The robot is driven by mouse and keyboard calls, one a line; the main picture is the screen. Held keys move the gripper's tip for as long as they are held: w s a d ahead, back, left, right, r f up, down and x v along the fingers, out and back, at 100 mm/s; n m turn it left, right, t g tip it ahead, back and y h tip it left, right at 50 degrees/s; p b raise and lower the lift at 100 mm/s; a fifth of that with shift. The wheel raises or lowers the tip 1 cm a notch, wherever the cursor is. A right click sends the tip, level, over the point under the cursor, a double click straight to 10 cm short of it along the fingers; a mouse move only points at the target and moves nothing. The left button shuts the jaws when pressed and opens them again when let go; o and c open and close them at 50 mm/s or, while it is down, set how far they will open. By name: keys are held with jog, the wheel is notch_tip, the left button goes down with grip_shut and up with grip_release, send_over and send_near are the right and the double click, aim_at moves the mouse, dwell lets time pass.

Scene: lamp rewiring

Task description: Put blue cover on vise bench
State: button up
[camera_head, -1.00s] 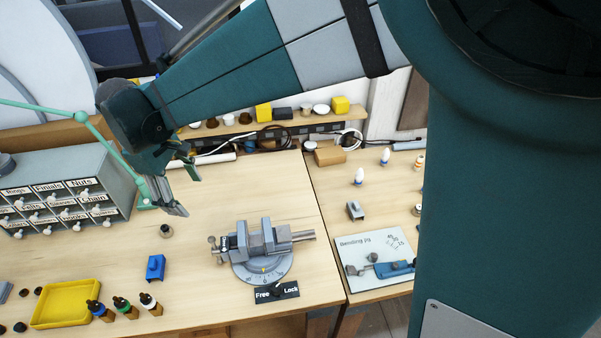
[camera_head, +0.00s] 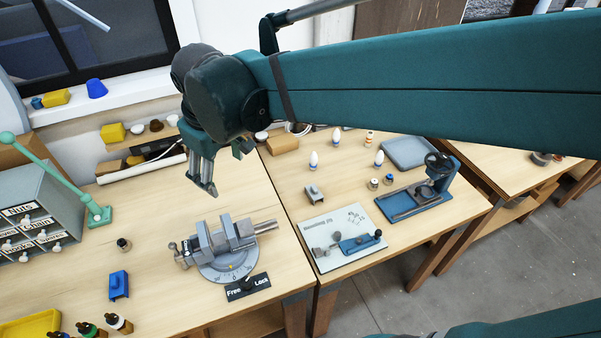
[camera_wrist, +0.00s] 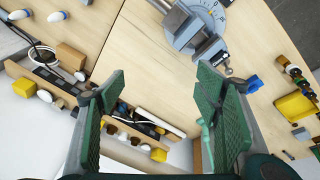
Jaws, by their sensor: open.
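A small blue block-like piece (camera_head: 119,285), which looks like the blue cover, lies on the vise bench (camera_head: 165,285) to the left of the vise (camera_head: 225,240). It also shows in the wrist view (camera_wrist: 254,84), right of the vise. My gripper (camera_head: 209,187) hangs in the air above the bench, up and left of the vise in the head view. In the wrist view my gripper (camera_wrist: 163,112) has its two green-padded fingers wide apart, with nothing between them. It is well apart from the blue piece.
A Free/Lock plate (camera_head: 247,286) lies before the vise. Small bottles (camera_head: 118,323) and a yellow tray (camera_head: 30,326) are at front left, a drawer cabinet (camera_head: 38,212) at left. The right bench holds a bending jig (camera_head: 345,240), a grey piece (camera_head: 314,195) and a blue-based tool (camera_head: 420,200).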

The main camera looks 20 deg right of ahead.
jog(key=s+d+f+m+t, duration=0.1)
jog(key=s+d+m+t, duration=0.1)
jog(key=s+d, duration=0.4)
jog(key=s+d+f+m+t, duration=0.1)
jog(key=s+d+m, duration=0.4)
jog(key=d, duration=0.6)
jog(key=shift+s+d+f+t, duration=0.2)
jog(key=shift+s+d+t, duration=0.2)
jog(key=shift+s+t, duration=0.15)
